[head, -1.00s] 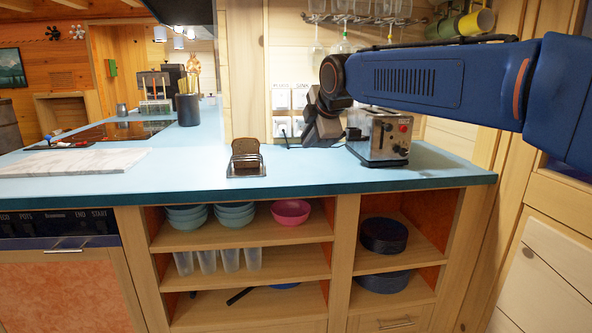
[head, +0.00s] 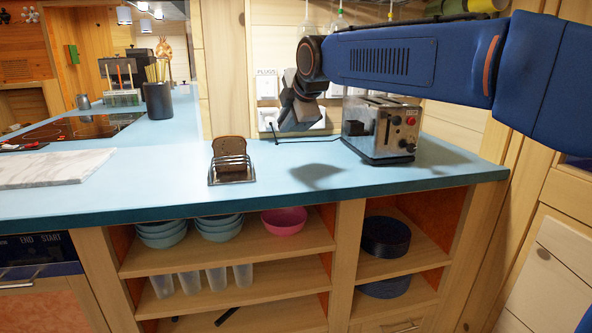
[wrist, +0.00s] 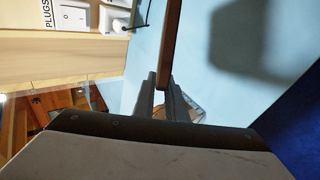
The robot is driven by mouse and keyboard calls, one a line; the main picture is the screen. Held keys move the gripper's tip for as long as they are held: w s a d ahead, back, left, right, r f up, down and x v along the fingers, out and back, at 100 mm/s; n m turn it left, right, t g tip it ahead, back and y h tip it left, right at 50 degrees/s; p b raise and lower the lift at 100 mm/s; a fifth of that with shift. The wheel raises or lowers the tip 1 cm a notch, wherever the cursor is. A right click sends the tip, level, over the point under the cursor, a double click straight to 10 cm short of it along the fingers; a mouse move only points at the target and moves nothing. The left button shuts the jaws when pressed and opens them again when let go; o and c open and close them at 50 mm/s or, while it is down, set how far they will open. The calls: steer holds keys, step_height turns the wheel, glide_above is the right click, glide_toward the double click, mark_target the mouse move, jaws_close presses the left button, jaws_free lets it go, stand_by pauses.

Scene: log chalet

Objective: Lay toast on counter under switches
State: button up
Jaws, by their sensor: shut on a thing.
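My gripper (wrist: 163,90) is shut on a thin brown slice of toast (wrist: 170,42), seen edge-on in the wrist view. In the head view my gripper (head: 296,112) hangs above the blue counter (head: 300,188), and the held toast cannot be made out there. The switches are white wall panels (head: 267,87) under a "PLUGS" label, behind my gripper. A white switch (wrist: 71,17) also shows at the upper left of the wrist view. A wire rack (head: 230,177) holding brown toast (head: 230,150) stands on the counter, left of my gripper.
A metal toaster (head: 381,128) stands right of my gripper, with a black cord running toward the wall. A marble board (head: 55,168) and dark hob (head: 75,128) are at the left. Bare counter lies between rack and toaster, with a shadow on it.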

steer(key=shift+s+f, duration=0.1)
steer(key=shift+f, duration=4.7)
steer(key=o, duration=0.5)
steer(key=shift+o, duration=0.2)
steer(key=v, duration=0.8)
